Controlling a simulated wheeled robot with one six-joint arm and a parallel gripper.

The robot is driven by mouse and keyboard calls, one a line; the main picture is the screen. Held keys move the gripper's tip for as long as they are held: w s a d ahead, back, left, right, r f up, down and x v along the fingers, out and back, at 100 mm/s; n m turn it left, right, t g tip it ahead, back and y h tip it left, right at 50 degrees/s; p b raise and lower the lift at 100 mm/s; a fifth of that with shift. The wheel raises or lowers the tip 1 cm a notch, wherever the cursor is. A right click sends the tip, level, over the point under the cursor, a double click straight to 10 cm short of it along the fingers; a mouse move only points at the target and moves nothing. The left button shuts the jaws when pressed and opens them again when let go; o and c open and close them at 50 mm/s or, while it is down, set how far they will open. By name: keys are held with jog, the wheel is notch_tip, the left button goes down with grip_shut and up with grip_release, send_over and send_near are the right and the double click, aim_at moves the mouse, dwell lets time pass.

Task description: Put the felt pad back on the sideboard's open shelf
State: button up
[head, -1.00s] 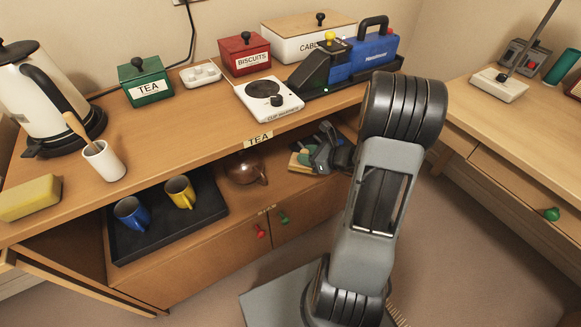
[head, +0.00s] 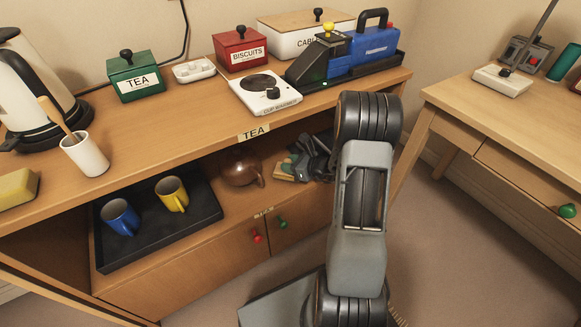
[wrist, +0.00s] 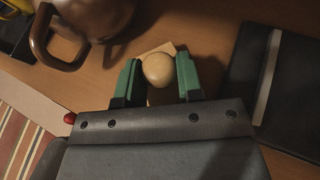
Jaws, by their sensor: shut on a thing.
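The felt pad, a tan block with a round pale knob (wrist: 158,70), is between the green-tipped fingers of my gripper (wrist: 158,80) in the wrist view. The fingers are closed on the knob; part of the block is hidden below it. In the head view a tan edge of the pad (head: 285,172) shows beside my dark gripper (head: 308,162), inside the sideboard's open shelf (head: 236,205). The pad is at or very near the shelf board; I cannot tell whether it touches.
A brown teapot (head: 241,167) stands close left of the gripper, its handle near in the wrist view. A black tray (head: 150,258) holds blue and yellow mugs farther left. A dark flat object (wrist: 285,85) lies right in the wrist view. The sideboard top (head: 200,110) overhangs the shelf.

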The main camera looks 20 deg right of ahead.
jog(key=shift+f, duration=0.15)
jog(key=o, duration=0.9)
jog(key=shift+d+r, duration=0.1)
jog(key=shift+r, duration=0.2)
jog(key=p+v, duration=0.4)
jog(key=v, duration=0.8)
jog(key=shift+f, duration=0.25)
